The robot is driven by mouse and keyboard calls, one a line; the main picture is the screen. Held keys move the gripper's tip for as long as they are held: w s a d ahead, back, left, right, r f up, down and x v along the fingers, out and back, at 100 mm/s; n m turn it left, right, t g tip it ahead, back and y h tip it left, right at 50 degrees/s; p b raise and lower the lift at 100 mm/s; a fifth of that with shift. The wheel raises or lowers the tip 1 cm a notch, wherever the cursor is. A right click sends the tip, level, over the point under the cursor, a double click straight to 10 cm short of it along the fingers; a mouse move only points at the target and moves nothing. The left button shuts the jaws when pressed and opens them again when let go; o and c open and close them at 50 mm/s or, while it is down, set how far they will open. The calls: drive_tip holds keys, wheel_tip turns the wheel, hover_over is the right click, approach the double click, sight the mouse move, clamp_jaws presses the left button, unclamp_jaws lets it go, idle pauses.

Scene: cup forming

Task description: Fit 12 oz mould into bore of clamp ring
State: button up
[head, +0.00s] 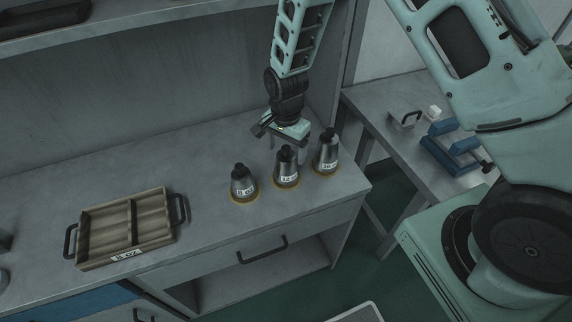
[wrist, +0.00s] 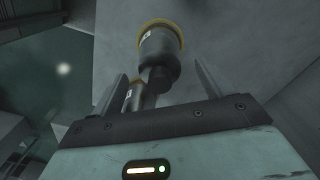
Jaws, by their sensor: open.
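The 12 oz mould (head: 287,174) is a dark metal cone with a knob on top, standing upright on a yellow base ring. It is the middle one of three on the grey counter. My gripper (head: 286,143) is open and empty, close behind and above its knob. In the wrist view, a mould (wrist: 160,48) with a yellow rim shows ahead, its knob between my open fingers (wrist: 160,74); its label is unreadable there. A second mould (wrist: 133,98) is partly hidden by the gripper body. I cannot make out the clamp ring in either view.
The 8 oz mould (head: 243,186) stands to the left and a taller mould (head: 327,153), apparently 16 oz, to the right. A wooden tray (head: 152,242) labelled 8 oz lies farther left. A side table (head: 377,104) holds a blue fixture (head: 452,158). The counter between tray and moulds is clear.

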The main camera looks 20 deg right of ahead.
drive_tip(key=shift+f, duration=1.15)
clamp_jaws()
drive_tip(key=shift+r, duration=0.1)
